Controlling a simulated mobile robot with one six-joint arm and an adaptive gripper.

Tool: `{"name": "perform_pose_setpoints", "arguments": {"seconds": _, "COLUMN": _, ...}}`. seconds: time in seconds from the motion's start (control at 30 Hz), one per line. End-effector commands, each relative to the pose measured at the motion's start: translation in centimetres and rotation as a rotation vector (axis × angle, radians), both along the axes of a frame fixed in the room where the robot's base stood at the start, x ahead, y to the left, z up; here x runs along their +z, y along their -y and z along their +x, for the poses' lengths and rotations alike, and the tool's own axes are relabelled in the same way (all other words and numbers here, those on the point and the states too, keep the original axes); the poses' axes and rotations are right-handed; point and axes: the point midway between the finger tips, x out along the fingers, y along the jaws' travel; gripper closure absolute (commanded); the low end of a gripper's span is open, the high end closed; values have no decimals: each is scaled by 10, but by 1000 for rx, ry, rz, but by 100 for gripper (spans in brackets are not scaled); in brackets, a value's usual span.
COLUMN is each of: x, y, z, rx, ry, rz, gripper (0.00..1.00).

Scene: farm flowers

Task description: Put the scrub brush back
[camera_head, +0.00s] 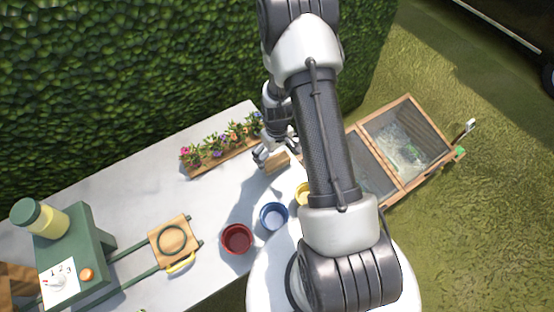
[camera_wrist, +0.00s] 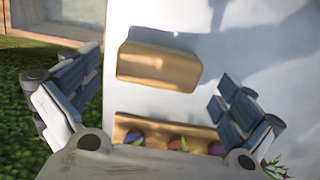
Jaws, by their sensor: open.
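A tan wooden block (camera_wrist: 158,65) lies on the white table in the wrist view, between and beyond my fingers. It looks like the scrub brush's back, but no bristles show, so I cannot be sure. In the head view a small brown piece of it (camera_head: 277,163) shows beside my gripper (camera_head: 268,154). My gripper is open and empty, with its fingers spread wide in the wrist view (camera_wrist: 155,95). No clearly marked place for the brush can be made out.
A wooden flower planter (camera_head: 222,160) stands along the hedge side, close to my gripper. Red (camera_head: 237,239), blue (camera_head: 273,217) and yellow (camera_head: 302,194) pots stand nearby. A green machine (camera_head: 85,245) is at left; a glass-lidded wooden frame (camera_head: 427,173) is at right.

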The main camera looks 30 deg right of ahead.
Motion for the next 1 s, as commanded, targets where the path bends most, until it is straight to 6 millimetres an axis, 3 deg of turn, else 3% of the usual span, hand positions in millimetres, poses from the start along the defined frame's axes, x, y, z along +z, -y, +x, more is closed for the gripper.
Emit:
{"name": "perform_pose_setpoints", "arguments": {"seconds": 0.03, "x": 16, "y": 0, "z": 2, "rx": 0, "ry": 5, "rz": -2, "gripper": 0}}
{"name": "perform_pose_setpoints", "arguments": {"seconds": 0.2, "x": 51, "y": 0, "z": 1, "rx": 0, "ry": 4, "rz": -1, "gripper": 0}}
{"name": "perform_pose_setpoints", "arguments": {"seconds": 0.57, "x": 98, "y": -3, "z": 3, "rx": 1, "ry": 15, "rz": -4, "gripper": 0}}
{"name": "perform_pose_setpoints", "arguments": {"seconds": 0.67, "x": 135, "y": -11, "z": 6, "rx": -1, "ry": 45, "rz": -13, "gripper": 0}}
{"name": "perform_pose_setpoints", "arguments": {"seconds": 0.77, "x": 189, "y": -25, "z": 3, "rx": -3, "ry": 89, "rz": -22, "gripper": 0}}
{"name": "perform_pose_setpoints", "arguments": {"seconds": 0.9, "x": 262, "y": -50, "z": -16, "rx": -7, "ry": 152, "rz": -30, "gripper": 0}}
{"name": "perform_pose_setpoints", "arguments": {"seconds": 1.0, "x": 306, "y": -67, "z": -39, "rx": -13, "ry": 198, "rz": -31, "gripper": 0}}
